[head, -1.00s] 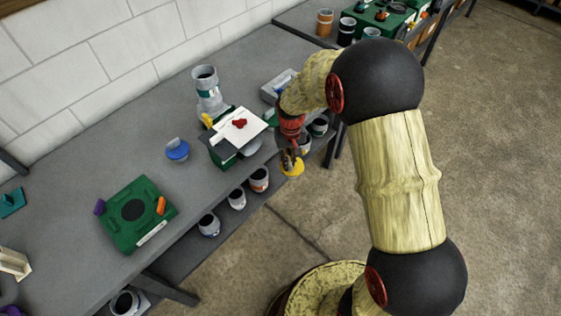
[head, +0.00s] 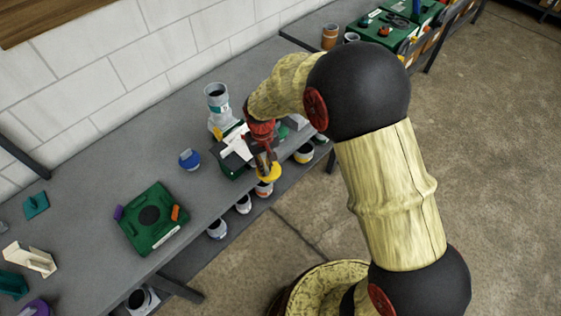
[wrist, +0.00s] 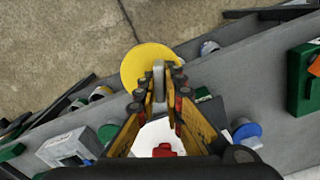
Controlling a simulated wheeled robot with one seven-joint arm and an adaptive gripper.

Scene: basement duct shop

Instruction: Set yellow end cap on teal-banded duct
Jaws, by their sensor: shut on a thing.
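The yellow end cap (head: 269,174) is a round disc held in my gripper (head: 265,158), off the bench's front edge. In the wrist view the cap (wrist: 146,62) shows beyond the fingers, which are shut on its grey upright grip (wrist: 159,80). The teal-banded duct (head: 217,103) is a grey upright pipe with an open dark top, standing on the bench near the wall. It is behind and to the left of my gripper, well apart from the cap. I cannot make out the duct in the wrist view.
A green box with a white sheet (head: 231,146) lies between gripper and duct, partly hidden by my arm. A blue-capped piece (head: 190,159) and a green fixture (head: 157,232) stand to its left. Several duct pieces (head: 243,204) sit on the lower shelf.

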